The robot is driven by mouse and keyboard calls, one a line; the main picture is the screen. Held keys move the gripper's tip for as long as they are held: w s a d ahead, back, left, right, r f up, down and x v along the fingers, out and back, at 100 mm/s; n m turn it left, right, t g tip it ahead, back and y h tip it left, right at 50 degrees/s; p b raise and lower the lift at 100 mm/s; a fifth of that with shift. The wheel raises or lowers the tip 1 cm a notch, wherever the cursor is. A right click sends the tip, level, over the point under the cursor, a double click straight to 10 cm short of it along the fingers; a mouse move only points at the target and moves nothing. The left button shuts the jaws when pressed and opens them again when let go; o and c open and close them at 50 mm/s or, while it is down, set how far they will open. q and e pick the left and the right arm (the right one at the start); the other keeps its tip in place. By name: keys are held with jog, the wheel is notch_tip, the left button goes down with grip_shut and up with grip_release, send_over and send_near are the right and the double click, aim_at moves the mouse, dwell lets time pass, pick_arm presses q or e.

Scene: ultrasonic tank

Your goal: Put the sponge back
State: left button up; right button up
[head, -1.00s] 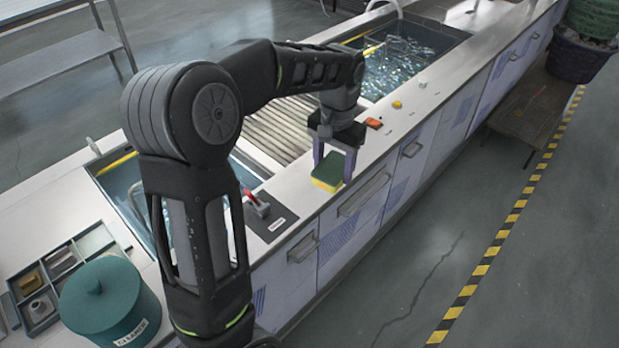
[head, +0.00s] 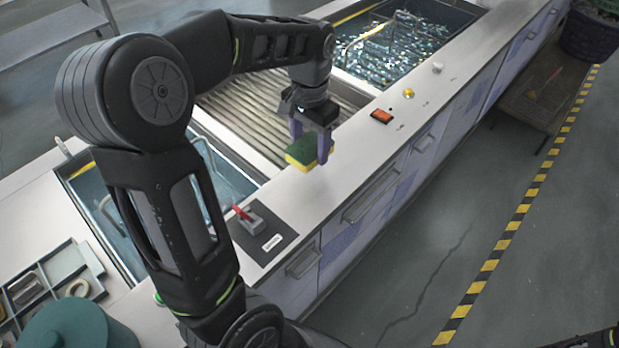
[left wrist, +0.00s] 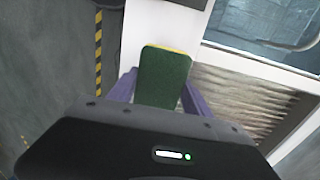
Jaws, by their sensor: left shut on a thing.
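The sponge (head: 302,152) is green on top with a yellow layer below. My left gripper (head: 313,148) is shut on it and holds it over the white counter (head: 345,165), beside the ribbed drainboard. In the left wrist view the sponge (left wrist: 165,78) sits between the two purple fingers (left wrist: 160,92), its green face towards the camera and a thin yellow edge at its far end. I cannot tell exactly how high it is above the counter.
A dark plate with a red-handled switch (head: 252,222) lies on the counter nearer me. Orange, yellow and white buttons (head: 381,115) sit along the edge. A water-filled tank (head: 405,45) is beyond the drainboard (head: 270,112). A teal canister (head: 75,328) and divided tray (head: 45,285) are at lower left.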

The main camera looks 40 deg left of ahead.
pick_arm(q)
jog(key=shift+s+d+r, duration=0.15)
jog(key=shift+s+r, duration=0.05)
send_over(310, 184)
notch_tip(310, 184, down, 6)
jog(key=shift+f+p, duration=0.25)
jog(key=shift+p, duration=0.1)
notch_tip(310, 184, down, 3)
jog(key=shift+s+f, duration=0.1)
jog(key=shift+f, duration=0.2)
jog(key=shift+f, duration=0.2)
jog(key=o, duration=1.3)
